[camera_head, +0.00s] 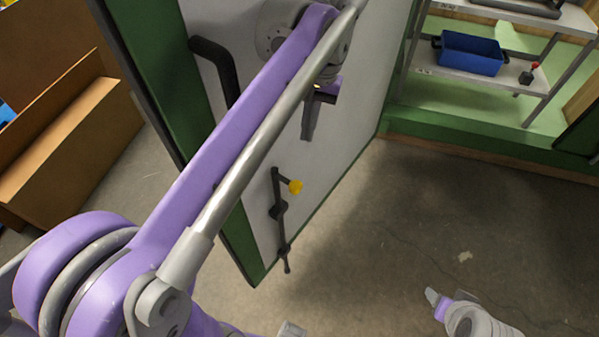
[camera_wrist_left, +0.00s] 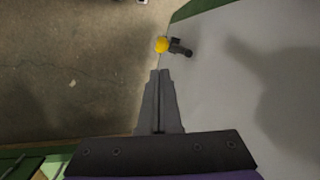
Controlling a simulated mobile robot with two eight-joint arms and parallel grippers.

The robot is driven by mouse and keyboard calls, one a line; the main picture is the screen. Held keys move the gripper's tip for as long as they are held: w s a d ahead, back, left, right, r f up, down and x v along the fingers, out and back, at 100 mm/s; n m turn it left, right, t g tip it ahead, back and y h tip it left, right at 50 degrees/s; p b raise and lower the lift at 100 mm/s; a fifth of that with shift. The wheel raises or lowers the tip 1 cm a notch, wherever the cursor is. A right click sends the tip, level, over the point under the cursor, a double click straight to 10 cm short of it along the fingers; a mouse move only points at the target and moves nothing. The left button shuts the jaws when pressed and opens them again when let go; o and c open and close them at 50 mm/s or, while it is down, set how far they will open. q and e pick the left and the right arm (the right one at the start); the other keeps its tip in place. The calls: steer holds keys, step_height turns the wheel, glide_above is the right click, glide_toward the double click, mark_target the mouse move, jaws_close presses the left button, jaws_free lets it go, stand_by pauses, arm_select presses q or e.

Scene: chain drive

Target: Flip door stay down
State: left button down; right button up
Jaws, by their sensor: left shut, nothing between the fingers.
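The door stay (camera_head: 279,208) is a black rod with a yellow knob (camera_head: 295,187) on the lower part of the white, green-edged door (camera_head: 345,110). It stands nearly upright in the head view, its foot end low near the door's bottom edge. In the left wrist view, the yellow knob (camera_wrist_left: 162,45) and dark top of the stay (camera_wrist_left: 181,48) show just beyond the fingertips. My left gripper (camera_head: 308,136) is shut and empty, above the knob and apart from it; its fingers also show in the wrist view (camera_wrist_left: 159,75). My right gripper (camera_head: 435,300) shows small at lower right; its jaws are unclear.
A black door handle (camera_head: 220,68) sits higher on the door, partly behind my left arm. A green threshold (camera_head: 480,130) runs behind the door. A shelf (camera_head: 475,80) with a blue bin (camera_head: 468,54) stands beyond it. The floor right of the door is clear.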

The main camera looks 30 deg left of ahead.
mark_target(298, 183)
arm_select(q)
steer(key=shift+f, duration=0.1)
steer(key=f, duration=0.4)
steer(key=s+f, duration=0.1)
steer(key=f, duration=0.4)
steer(key=s+a+f, duration=0.1)
steer(key=f, duration=0.3)
steer(key=shift+f+b, duration=0.35)
arm_select(e)
steer(key=shift+s+f, duration=0.15)
steer(key=shift+f, duration=0.3)
arm_select(q)
steer(key=shift+d+f, duration=0.1)
arm_select(e)
steer(key=shift+f, duration=0.1)
arm_select(q)
step_height(298, 183, down, 8)
steer(key=b, duration=0.4)
steer(key=shift+s+f+b, duration=0.15)
steer(key=shift+s+b, duration=0.05)
steer(key=shift+b, duration=0.2)
arm_select(e)
step_height(298, 183, down, 6)
steer(key=s, duration=0.2)
arm_select(q)
steer(key=shift+w, duration=0.1)
arm_select(e)
steer(key=shift+w, duration=0.1)
